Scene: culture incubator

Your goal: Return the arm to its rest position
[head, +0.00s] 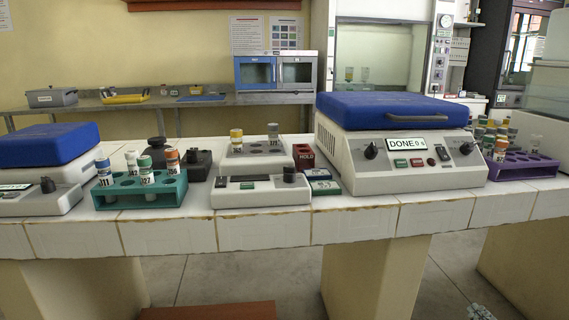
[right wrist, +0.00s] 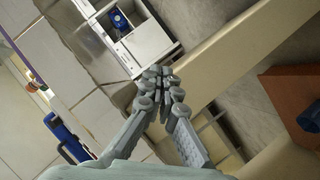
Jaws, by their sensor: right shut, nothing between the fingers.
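My right gripper (head: 480,312) shows only as a small grey piece at the bottom right edge of the head view, below the bench front and over the floor. In the right wrist view its fingers (right wrist: 160,76) are together, with nothing between them. The rest of the right arm is out of the head view. My left gripper is not in view.
The tiled bench (head: 265,229) carries a blue-lidded device (head: 392,112) reading DONE, a teal tube rack (head: 140,193), a purple rack (head: 527,167) and a small device (head: 262,192). A brown surface (head: 208,311) lies low in front. Open floor shows between bench supports.

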